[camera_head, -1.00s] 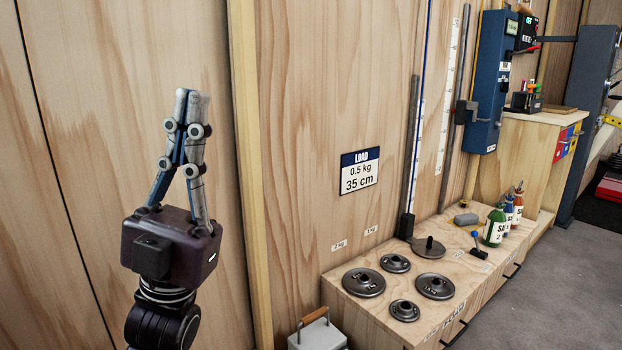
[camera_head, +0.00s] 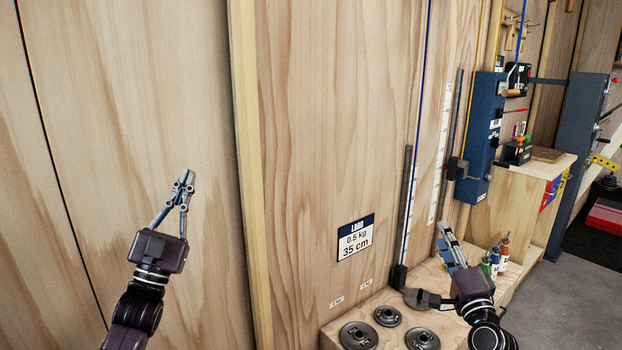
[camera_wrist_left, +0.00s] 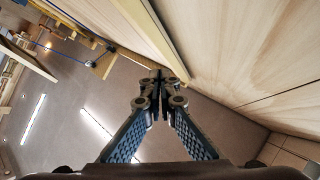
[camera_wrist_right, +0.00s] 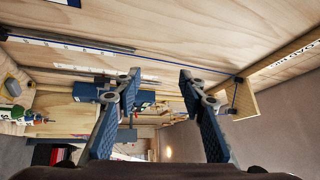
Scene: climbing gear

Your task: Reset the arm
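My left gripper (camera_head: 186,178) points up in front of the bare wood wall at the left of the head view. Its fingertips meet with nothing between them, as the left wrist view (camera_wrist_left: 157,78) also shows. My right gripper (camera_head: 446,232) points up in front of the bench at the lower right of the head view. In the right wrist view (camera_wrist_right: 160,75) its fingers stand apart with nothing held between them. It partly covers the bench top; I cannot tell its distance from the things behind it.
An upright rod (camera_head: 407,210) and a blue wall box (camera_head: 484,135) stand behind. A load sign (camera_head: 356,238) hangs on the wall.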

